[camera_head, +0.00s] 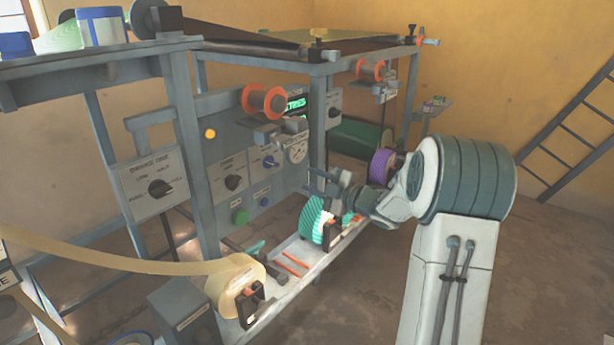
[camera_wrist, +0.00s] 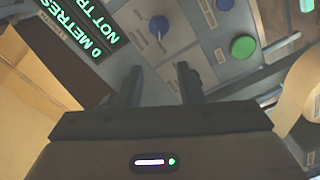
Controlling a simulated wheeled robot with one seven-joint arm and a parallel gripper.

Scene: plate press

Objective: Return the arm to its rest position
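My arm reaches in from the right of the head view, bent at a large grey-green joint. My gripper (camera_head: 322,182) is in front of the machine's control panel (camera_head: 222,155), above the teal ribbed roll (camera_head: 312,220). In the wrist view its two dark fingers (camera_wrist: 158,84) stand apart with nothing between them. The wrist view faces the panel at a tilt, with a green-lit display (camera_wrist: 88,30), a blue knob (camera_wrist: 159,25) and a green button (camera_wrist: 243,47) beyond the fingers. I cannot tell the exact gap between fingertips and panel.
A grey frame post (camera_head: 317,120) stands close behind the gripper. A white tray (camera_head: 295,258) lies below, with a cream tape roll (camera_head: 235,280) at its near end. A purple roll (camera_head: 382,166) sits beside my wrist. Open floor (camera_head: 565,265) lies to the right.

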